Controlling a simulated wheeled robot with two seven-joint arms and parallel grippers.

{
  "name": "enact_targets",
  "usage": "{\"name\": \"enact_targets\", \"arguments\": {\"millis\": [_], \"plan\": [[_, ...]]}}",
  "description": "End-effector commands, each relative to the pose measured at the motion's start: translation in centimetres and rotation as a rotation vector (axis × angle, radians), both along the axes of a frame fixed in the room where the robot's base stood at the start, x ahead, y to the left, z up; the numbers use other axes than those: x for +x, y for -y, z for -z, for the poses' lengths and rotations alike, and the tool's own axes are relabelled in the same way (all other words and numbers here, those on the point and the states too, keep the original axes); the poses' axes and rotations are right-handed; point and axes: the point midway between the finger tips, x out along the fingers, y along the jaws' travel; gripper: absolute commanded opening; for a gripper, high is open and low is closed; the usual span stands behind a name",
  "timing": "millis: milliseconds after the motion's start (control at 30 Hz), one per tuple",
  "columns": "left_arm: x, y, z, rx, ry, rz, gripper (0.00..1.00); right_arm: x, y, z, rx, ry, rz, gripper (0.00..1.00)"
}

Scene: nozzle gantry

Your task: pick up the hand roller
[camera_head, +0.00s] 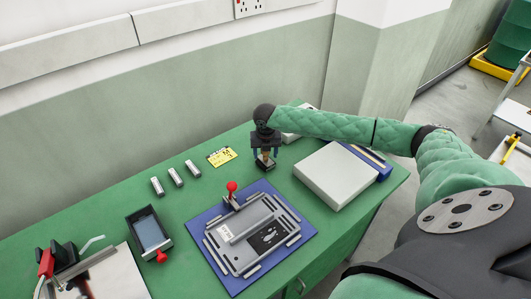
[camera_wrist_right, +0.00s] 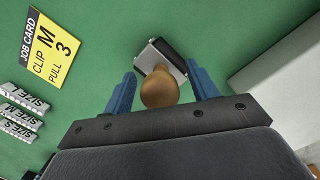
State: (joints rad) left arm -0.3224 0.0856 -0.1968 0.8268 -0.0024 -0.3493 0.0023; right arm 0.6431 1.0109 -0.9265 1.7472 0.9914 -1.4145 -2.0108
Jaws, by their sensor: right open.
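The hand roller (camera_wrist_right: 163,85) has a round tan handle end and a dark roller in a pale frame. In the right wrist view it stands between the two blue fingers of my right gripper (camera_head: 265,154), with visible gaps on both sides. In the head view the roller (camera_head: 265,164) shows just under the gripper on the green bench (camera_head: 195,212), at its back, partly hidden by the fingers. My right gripper is open and points down over it. My left gripper is not in view.
A yellow job card (camera_head: 222,156) and three small size blocks (camera_head: 176,177) lie left of the roller. A grey box (camera_head: 336,175) stands to the right. A clamp fixture with red knob (camera_head: 232,187) sits on a blue mat (camera_head: 235,286) in front. The wall is behind.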

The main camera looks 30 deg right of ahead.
Motion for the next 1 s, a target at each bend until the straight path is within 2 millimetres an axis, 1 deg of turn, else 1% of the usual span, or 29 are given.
{"name": "enact_targets", "arguments": {"millis": [267,367,500,567,600,867,1000], "plan": [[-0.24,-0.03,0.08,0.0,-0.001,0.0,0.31,0.04,0.02,0.25,0.0,0.001,0.0,0.58],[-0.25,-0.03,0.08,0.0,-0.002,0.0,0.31,0.04,0.02,0.23,0.0,0.001,0.0,0.41],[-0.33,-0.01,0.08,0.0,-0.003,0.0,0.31,0.04,0.03,0.22,0.0,0.001,0.0,0.13],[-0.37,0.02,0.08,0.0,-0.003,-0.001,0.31,0.04,0.02,0.22,0.0,0.001,0.0,0.01],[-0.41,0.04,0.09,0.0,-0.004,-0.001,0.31,0.04,0.02,0.22,0.0,0.001,0.0,0.0],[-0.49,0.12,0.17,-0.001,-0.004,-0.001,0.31,0.1,0.03,0.07,0.0,0.002,0.0,0.0],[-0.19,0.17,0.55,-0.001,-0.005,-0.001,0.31,0.14,0.05,-0.44,0.0,0.004,0.0,0.0]]}}
